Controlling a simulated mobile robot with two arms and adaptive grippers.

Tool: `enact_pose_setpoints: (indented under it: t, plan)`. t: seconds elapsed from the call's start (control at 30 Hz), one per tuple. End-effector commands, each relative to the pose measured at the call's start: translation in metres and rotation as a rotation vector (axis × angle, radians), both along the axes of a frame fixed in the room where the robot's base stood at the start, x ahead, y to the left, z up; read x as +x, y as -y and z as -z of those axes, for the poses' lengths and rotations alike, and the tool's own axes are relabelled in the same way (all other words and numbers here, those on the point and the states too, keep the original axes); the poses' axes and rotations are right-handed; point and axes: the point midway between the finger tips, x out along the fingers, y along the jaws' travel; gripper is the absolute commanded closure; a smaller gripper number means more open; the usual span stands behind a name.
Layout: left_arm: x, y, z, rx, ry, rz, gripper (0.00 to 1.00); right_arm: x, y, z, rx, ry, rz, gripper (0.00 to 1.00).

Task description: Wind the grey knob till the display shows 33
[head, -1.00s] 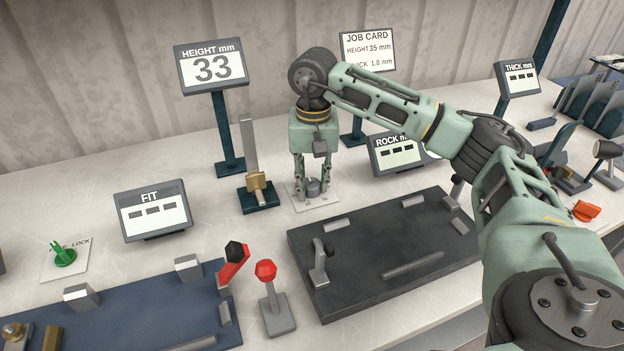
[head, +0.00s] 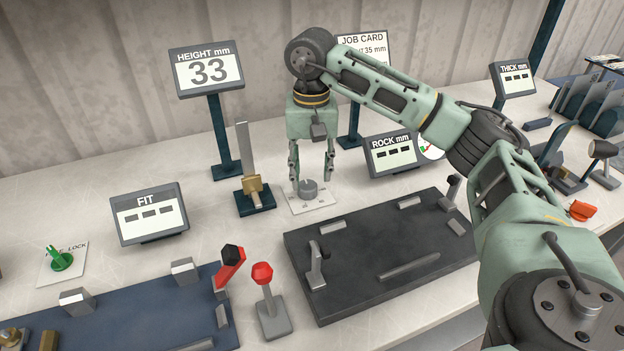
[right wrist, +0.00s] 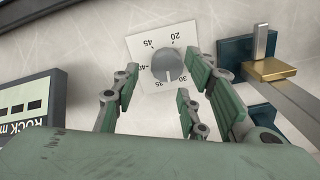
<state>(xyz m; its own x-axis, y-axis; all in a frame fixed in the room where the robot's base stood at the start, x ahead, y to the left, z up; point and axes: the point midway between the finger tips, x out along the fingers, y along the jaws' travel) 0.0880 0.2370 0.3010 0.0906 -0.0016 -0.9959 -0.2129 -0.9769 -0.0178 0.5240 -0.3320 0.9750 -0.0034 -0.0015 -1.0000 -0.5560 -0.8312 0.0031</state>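The grey knob (head: 308,188) stands on a white dial plate (head: 322,203) near the back of the table. In the right wrist view the knob (right wrist: 173,65) shows with its pointer line between the 30 and 35 marks. The height display (head: 208,69) reads 33. My right gripper (head: 311,182) is pointing down just above the knob, its fingers spread wide and apart from it. In the right wrist view the open fingers (right wrist: 160,100) show on both sides below the knob, with nothing between them. My left gripper is in no view.
A brass-and-steel slide gauge (head: 254,190) stands just left of the knob. The ROCK display (head: 392,153) stands to its right. A dark plate (head: 350,285) with clamps lies in front. A red-knobbed lever (head: 267,300) rises near it.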

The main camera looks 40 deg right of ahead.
Motion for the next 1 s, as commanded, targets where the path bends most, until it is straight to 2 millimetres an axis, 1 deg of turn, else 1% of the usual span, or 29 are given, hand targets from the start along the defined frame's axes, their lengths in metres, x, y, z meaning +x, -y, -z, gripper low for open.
enact_pose_setpoints:
  t: [0.03, 0.2, 0.23, 0.4, 0.6, 1.0]
  plan:
    - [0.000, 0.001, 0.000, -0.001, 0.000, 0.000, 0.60, 0.001, 0.000, -0.014, 0.002, 0.006, 0.001, 0.60]
    - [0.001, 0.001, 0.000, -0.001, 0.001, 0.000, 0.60, 0.001, 0.000, -0.053, 0.001, 0.004, 0.001, 0.60]
    - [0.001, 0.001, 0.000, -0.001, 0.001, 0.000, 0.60, 0.001, 0.001, -0.059, 0.001, 0.004, 0.001, 0.60]
    - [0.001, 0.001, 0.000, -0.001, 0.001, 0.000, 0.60, 0.000, 0.001, -0.075, -0.001, 0.000, 0.001, 0.60]
    - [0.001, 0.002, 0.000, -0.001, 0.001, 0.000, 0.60, -0.001, 0.002, -0.083, 0.000, -0.002, 0.002, 0.60]
    - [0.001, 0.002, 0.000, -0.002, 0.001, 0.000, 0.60, -0.001, 0.002, -0.083, 0.000, -0.002, 0.002, 0.60]
